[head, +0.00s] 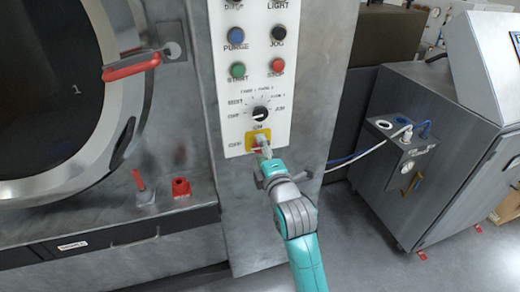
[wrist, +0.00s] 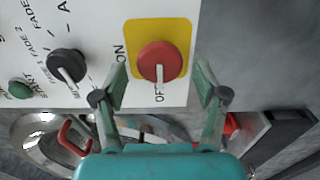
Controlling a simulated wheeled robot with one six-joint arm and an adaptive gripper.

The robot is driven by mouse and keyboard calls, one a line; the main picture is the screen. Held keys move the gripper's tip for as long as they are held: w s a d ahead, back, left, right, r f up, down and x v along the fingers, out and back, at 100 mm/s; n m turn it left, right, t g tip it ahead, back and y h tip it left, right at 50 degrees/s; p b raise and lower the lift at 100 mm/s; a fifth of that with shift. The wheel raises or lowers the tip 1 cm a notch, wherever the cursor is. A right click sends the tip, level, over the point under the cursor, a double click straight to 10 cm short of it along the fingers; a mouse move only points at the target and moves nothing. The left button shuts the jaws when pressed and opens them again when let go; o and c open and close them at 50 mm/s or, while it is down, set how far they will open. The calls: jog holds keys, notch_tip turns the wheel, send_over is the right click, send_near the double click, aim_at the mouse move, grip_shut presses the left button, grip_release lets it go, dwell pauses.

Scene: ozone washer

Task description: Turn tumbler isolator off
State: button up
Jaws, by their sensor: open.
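The tumbler isolator is a red round knob (wrist: 160,60) on a yellow plate (wrist: 184,28). In the wrist view its white mark points down toward the partly hidden "OF" lettering, with "ON" at its left. In the head view the yellow plate (head: 249,136) is low on the white panel, and my gripper mostly hides the knob. My gripper (wrist: 162,82) is open, with one fingertip on each side of the knob's lower part in the wrist view. I see no clear contact. My gripper (head: 262,151) also reaches the plate in the head view.
A black selector dial (head: 260,113) sits just above the isolator, with several push buttons higher up. Left are the round washer door (head: 45,80) with a red handle (head: 131,66) and a ledge with red fittings (head: 181,187). A grey cabinet (head: 440,150) stands right.

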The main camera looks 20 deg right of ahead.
jog(key=s, duration=1)
jog(key=shift+s, duration=0.4)
jog(key=shift+f, duration=0.1)
